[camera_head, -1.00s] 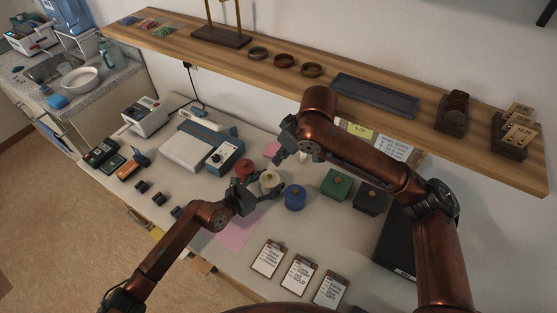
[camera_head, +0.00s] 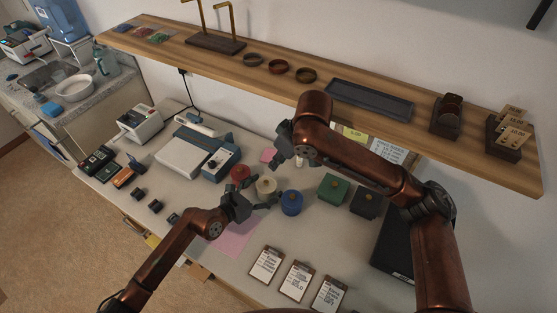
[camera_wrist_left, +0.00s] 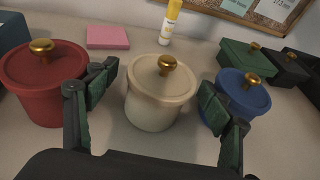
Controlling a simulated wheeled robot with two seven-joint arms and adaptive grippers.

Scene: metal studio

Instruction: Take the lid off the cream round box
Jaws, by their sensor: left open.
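The cream round box (camera_wrist_left: 152,112) stands upright on the table, with its lid on and a gold knob (camera_wrist_left: 167,65) on top. It also shows in the head view (camera_head: 266,185). My left gripper (camera_wrist_left: 158,86) is open and empty, with one finger on the red box's side and the other on the blue box's side. The cream box stands ahead between the fingers, and I see no clear contact. In the head view, my left gripper (camera_head: 265,196) is just in front of the box. My right gripper (camera_head: 281,153) hangs behind it; its jaws are too small to judge.
A red lidded box (camera_wrist_left: 45,85) stands close on the left and a blue one (camera_wrist_left: 243,95) close on the right. Green (camera_head: 333,188) and black boxes (camera_head: 365,203) stand farther right. A shelf (camera_head: 290,80) overhangs the back.

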